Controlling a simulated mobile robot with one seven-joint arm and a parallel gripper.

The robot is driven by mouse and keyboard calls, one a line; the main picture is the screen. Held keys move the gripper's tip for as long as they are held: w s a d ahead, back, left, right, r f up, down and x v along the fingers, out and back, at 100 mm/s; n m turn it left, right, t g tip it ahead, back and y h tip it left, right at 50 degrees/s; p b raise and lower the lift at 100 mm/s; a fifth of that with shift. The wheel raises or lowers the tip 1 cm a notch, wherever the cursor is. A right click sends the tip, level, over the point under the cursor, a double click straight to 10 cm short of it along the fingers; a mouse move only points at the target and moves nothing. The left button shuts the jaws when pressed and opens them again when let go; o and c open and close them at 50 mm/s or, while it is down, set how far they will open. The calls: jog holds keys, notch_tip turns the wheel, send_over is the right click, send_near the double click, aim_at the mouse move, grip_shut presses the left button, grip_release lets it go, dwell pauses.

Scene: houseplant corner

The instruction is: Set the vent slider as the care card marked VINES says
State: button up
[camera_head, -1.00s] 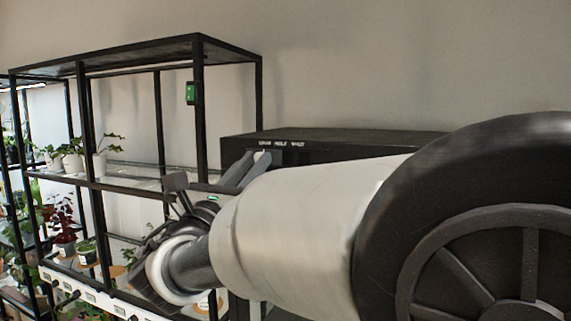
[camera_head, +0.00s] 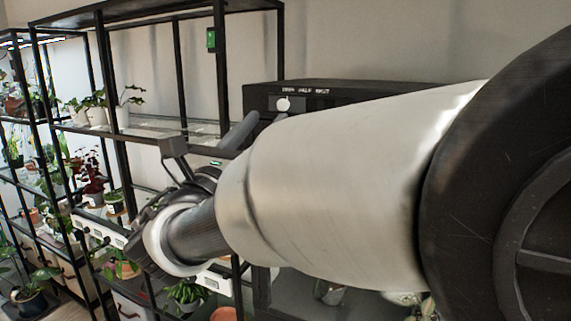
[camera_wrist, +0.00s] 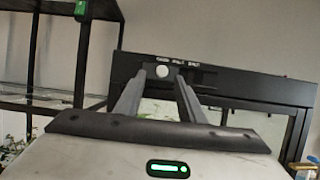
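The vent slider's round white knob (camera_head: 284,104) is on the front of a black cabinet (camera_head: 345,92). It sits under the leftmost of three small white labels, which seem to read OPEN, HALF, SHUT. In the wrist view the knob (camera_wrist: 163,71) appears between and just beyond my fingertips. My gripper (camera_wrist: 160,82) is open, its two dark fingers apart and empty. In the head view my gripper (camera_head: 243,130) is left of and below the knob, partly hidden by my arm. I cannot make out a card marked VINES.
A black metal shelf rack (camera_head: 120,130) with potted plants stands at left, with a small green tag (camera_head: 211,39) on its post. Small white cards (camera_head: 100,232) line a lower shelf edge, too small to read. My arm hides much of the cabinet front.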

jog(key=b+v, duration=0.1)
jog(key=v, duration=1.1)
jog(key=shift+s+f, duration=0.15)
jog(key=shift+f, duration=0.05)
